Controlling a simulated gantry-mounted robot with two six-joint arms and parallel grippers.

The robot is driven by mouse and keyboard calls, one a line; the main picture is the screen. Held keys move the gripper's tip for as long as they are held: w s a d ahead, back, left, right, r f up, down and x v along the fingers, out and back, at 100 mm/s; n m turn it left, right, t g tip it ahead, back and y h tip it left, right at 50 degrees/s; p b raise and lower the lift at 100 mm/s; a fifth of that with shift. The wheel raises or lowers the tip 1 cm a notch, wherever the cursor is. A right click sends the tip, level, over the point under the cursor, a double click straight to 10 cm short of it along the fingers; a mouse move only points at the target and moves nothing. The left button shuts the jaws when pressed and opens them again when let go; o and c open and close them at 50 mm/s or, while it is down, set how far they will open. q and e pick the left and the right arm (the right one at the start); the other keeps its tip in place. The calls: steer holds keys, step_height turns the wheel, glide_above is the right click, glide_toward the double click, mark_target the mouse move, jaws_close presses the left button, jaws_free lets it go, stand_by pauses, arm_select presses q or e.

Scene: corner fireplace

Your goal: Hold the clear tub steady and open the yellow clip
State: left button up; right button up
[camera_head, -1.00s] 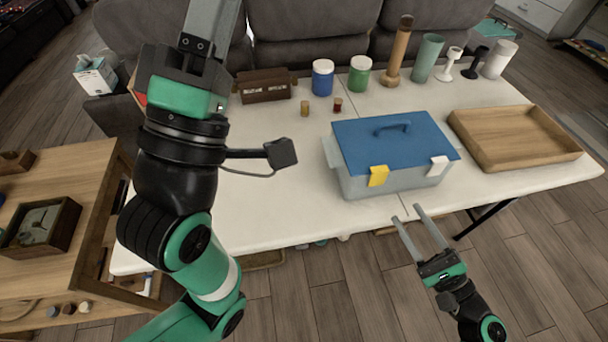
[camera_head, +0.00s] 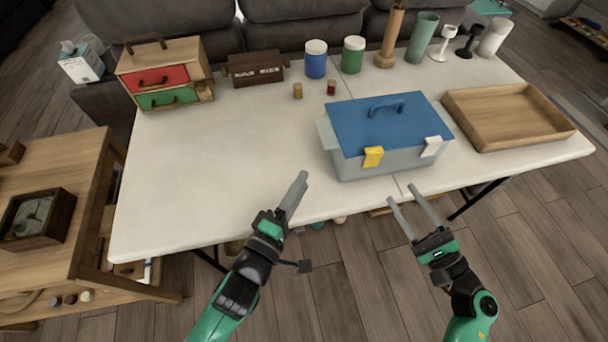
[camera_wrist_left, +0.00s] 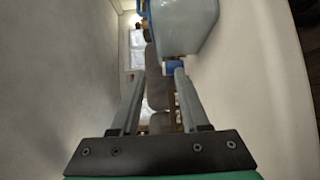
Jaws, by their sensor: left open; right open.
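The clear tub (camera_head: 385,165) stands on the white table with a blue lid (camera_head: 372,118) and a handle on top. A yellow clip (camera_head: 373,157) is on its front left and a white clip (camera_head: 432,147) on its front right. In the left wrist view the tub (camera_wrist_left: 184,28) shows at the top, ahead of the fingers. My left gripper (camera_head: 298,190) is open and empty, to the left of and in front of the tub, apart from it. My right gripper (camera_head: 410,200) is open and empty in front of the tub, near the table's front edge.
A wooden tray (camera_head: 510,115) lies right of the tub. A small drawer cabinet (camera_head: 165,75), a brown box (camera_head: 256,69), a blue jar (camera_head: 316,60), a green jar (camera_head: 353,55) and small pegs stand behind. The table's left middle (camera_head: 220,160) is clear.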

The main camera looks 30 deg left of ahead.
arm_select(q)
steer(key=w, duration=1.1)
steer(key=shift+w+a, duration=0.2)
steer(key=shift+a, duration=0.05)
jaws_close()
stand_by(0.8)
